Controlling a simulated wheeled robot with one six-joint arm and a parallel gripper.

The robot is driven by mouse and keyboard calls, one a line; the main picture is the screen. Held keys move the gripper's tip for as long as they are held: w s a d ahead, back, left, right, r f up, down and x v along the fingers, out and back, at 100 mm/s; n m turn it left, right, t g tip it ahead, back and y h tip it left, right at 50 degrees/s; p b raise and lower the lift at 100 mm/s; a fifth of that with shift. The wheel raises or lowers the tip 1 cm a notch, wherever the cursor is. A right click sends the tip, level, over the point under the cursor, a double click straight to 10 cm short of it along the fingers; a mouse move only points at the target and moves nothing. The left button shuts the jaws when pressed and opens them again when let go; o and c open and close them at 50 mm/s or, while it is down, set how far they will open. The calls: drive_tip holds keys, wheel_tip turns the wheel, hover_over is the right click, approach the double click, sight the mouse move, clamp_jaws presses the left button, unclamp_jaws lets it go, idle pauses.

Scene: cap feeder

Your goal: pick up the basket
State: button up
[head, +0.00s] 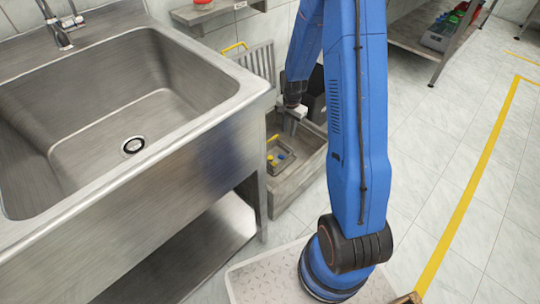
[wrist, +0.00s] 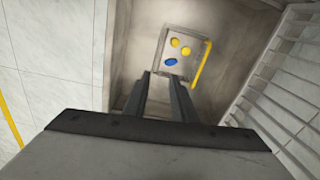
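The basket (wrist: 163,50) is a small grey open box with two yellow caps (wrist: 180,46) and one blue cap (wrist: 171,62) inside. A yellow handle (wrist: 203,62) runs along its right side in the wrist view. In the head view the basket (head: 270,164) sits low inside a larger grey bin, partly hidden by the bin wall. My gripper (wrist: 161,76) is open and empty, its fingers apart and pointing toward the basket. In the head view my gripper (head: 291,124) is above the bin, near the basket; contact cannot be seen.
The grey bin (head: 301,178) stands on the tiled floor right of a steel sink (head: 140,95). A slatted grey panel (head: 258,62) with a yellow bar (head: 235,46) stands behind. A steel shelf (head: 410,35) is at the upper right. Floor at right is clear.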

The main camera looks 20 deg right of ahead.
drive_tip(key=m, duration=0.1)
hover_over(284, 165)
wheel_tip(284, 165, down, 8)
wheel_tip(284, 165, down, 17)
drive_tip(key=shift+w+r, duration=0.1)
drive_tip(key=shift+r, duration=0.05)
clamp_jaws()
idle(0.6)
